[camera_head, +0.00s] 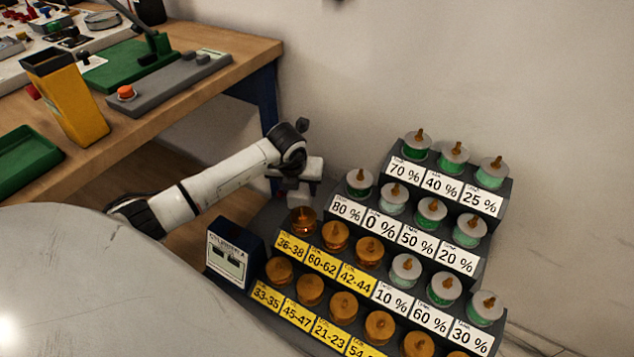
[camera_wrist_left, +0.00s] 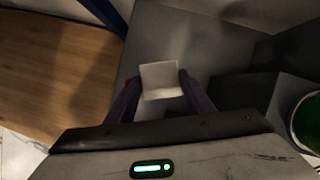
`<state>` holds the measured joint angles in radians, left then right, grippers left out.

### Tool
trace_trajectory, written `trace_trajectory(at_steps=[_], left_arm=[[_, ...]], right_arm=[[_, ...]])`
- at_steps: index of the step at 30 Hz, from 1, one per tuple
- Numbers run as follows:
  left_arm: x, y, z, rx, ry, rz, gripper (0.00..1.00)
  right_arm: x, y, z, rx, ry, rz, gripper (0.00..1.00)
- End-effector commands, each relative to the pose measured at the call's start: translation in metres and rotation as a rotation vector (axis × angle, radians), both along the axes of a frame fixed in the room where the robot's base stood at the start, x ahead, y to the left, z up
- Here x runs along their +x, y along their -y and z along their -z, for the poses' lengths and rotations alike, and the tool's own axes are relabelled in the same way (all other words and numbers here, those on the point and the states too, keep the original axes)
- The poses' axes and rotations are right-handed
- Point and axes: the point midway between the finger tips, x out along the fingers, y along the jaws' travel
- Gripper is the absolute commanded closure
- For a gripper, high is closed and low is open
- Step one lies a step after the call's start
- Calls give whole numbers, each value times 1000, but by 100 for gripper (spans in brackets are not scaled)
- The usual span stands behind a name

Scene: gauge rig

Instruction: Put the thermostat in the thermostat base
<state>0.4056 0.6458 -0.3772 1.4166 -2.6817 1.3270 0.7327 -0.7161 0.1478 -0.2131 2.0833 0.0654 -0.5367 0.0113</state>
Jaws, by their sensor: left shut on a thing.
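My left gripper (camera_head: 299,190) is beyond the upper-left corner of the stepped rack in the head view. In the left wrist view its two dark fingers are shut on a small pale square block (camera_wrist_left: 160,77), which I take to be the thermostat. One finger is on each side of the block, over a dark grey surface. The head view does not show the block clearly. I cannot pick out the thermostat base for certain in either view. My right gripper is not in view.
The stepped rack (camera_head: 456,258) holds several green and orange knobbed jars above percentage and number labels. A dark box with a white label (camera_head: 228,262) stands at its left. A wooden workbench (camera_head: 225,45) carries a yellow bin (camera_head: 72,95) and green trays.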

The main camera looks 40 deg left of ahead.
Motion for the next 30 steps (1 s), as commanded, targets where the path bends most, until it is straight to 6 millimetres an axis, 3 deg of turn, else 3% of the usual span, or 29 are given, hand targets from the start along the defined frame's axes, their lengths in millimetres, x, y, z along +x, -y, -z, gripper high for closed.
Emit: trace_trajectory(at_steps=[13, 24, 25, 28, 30], left_arm=[[1, 1, 51, -1, 1, 3, 79], [1, 0, 56, 1, 3, 4, 79], [0, 0, 57, 0, 1, 4, 50], [0, 1, 56, 0, 1, 4, 33], [0, 1, 56, 0, 1, 4, 33]], right_arm=[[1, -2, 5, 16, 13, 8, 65], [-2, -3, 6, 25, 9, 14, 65], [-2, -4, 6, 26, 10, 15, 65], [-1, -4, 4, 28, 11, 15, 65], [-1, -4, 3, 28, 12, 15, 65]])
